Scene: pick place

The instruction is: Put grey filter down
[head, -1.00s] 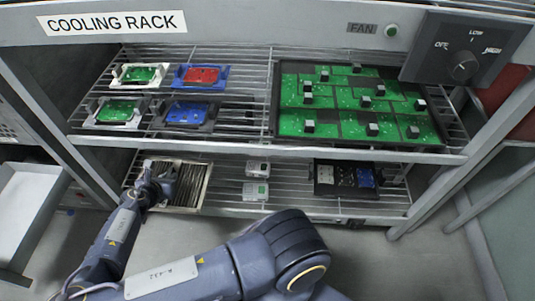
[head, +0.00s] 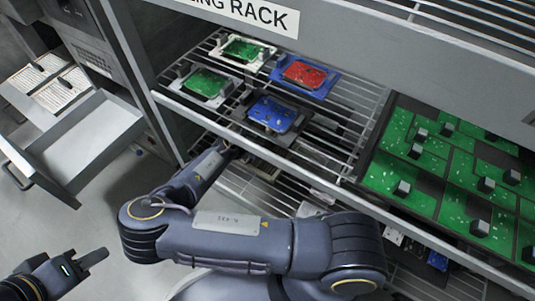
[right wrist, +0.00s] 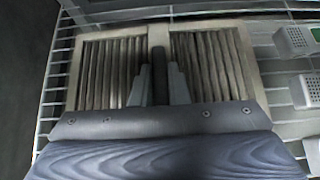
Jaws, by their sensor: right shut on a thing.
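The grey filter (right wrist: 208,62) is a framed panel with two ribbed halves and a middle bar. In the right wrist view it lies on wire rack bars. My right gripper (right wrist: 158,82) is shut on the middle bar. In the head view the right arm reaches under the upper shelf at left, and only a strip of the filter (head: 264,168) shows behind it. The right fingertips are hidden there. My left gripper (head: 88,262) is at the lower left, over the floor and away from the rack. Whether its fingers are apart is unclear.
The cooling rack's upper shelf (head: 335,150) holds several circuit boards in holders and a large green board panel (head: 455,165). Small grey-white boxes (right wrist: 296,40) stand right of the filter on the lower shelf. A grey open drawer (head: 95,135) juts out at left.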

